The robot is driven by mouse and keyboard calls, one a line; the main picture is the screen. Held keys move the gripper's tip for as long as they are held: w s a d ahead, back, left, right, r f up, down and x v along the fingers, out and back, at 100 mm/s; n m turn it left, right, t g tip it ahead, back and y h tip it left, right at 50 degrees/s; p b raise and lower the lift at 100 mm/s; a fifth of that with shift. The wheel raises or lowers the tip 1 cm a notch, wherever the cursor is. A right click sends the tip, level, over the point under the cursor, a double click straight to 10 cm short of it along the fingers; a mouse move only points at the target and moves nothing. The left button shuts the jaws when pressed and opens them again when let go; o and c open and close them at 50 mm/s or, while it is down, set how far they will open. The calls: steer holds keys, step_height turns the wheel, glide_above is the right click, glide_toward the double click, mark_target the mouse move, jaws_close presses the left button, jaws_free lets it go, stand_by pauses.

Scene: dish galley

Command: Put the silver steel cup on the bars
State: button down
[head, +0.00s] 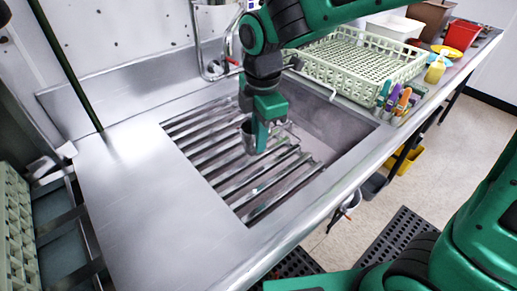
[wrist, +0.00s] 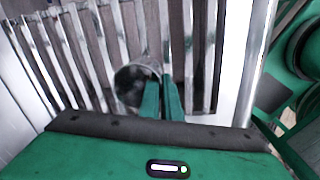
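The silver steel cup (head: 248,138) is at my gripper (head: 262,140), over the bars (head: 215,150) of the sink. In the wrist view the cup (wrist: 128,84) shows its round open mouth, left of and partly behind the green fingers (wrist: 162,98). The fingers are close together, one overlapping the mouth and the other outside it, so my gripper looks shut on the cup's wall. The bars also show in the wrist view (wrist: 206,55), behind the cup. I cannot tell whether the cup's base touches the bars.
A steel counter (head: 155,205) lies clear to the left of the sink. A pale green dish rack (head: 350,62) stands behind right. Several coloured-handled utensils (head: 395,100) and a yellow bottle (head: 435,70) are at the right. A faucet spout and hose (head: 215,65) are at the back wall.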

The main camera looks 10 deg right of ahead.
steer(key=shift+f, duration=2)
steer(key=c, duration=2)
jaws_free()
steer(key=shift+f, duration=0.1)
steer(key=r, duration=0.8)
steer(key=s+r, duration=0.1)
steer(key=r, duration=0.3)
steer(key=shift+d+r, duration=0.15)
